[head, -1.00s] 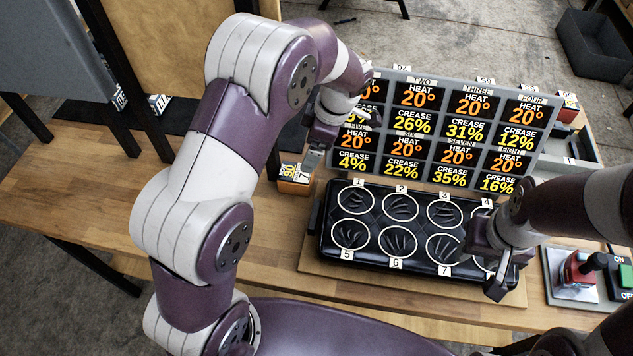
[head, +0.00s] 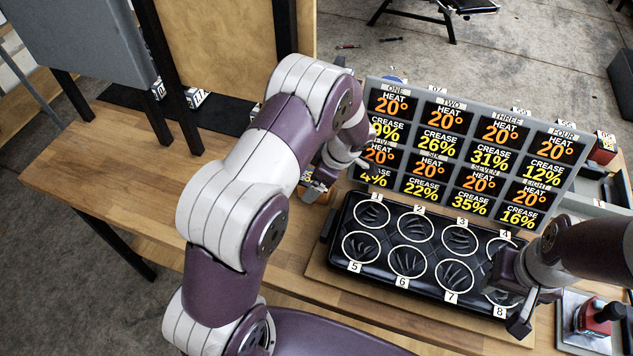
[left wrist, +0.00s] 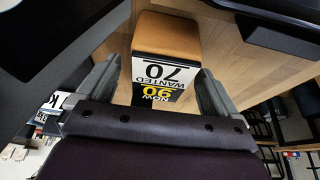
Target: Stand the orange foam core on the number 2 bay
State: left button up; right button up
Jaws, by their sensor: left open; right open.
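An orange-tan block (left wrist: 167,38) shows in the left wrist view, with a panel (left wrist: 160,80) reading "WANTED 70" and "NOW 90"; I cannot tell whether it is the foam core. My left gripper (left wrist: 157,85) is open, its fingers on either side of the panel, contact unclear. In the head view the left gripper (head: 324,178) is above an orange thing (head: 313,196), mostly hidden. The number 2 bay (head: 411,230) is a ringed black hollow with a dark, finger-like pattern, in the back row of the black tray (head: 335,232). My right gripper (head: 510,298) is open over the tray's right end, partly hiding bay 8.
A grey board of HEAT and CREASE displays (head: 465,150) stands behind the tray. A red-and-black switch (head: 592,318) is at the right. The wooden table (head: 130,190) is clear at the left. A brown panel and black posts stand behind it.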

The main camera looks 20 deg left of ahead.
pick_arm(q)
jog(key=shift+a+f, duration=0.2)
jog(key=shift+f, duration=0.2)
jog(key=shift+r, duration=0.1)
jog(key=c, duration=1.2)
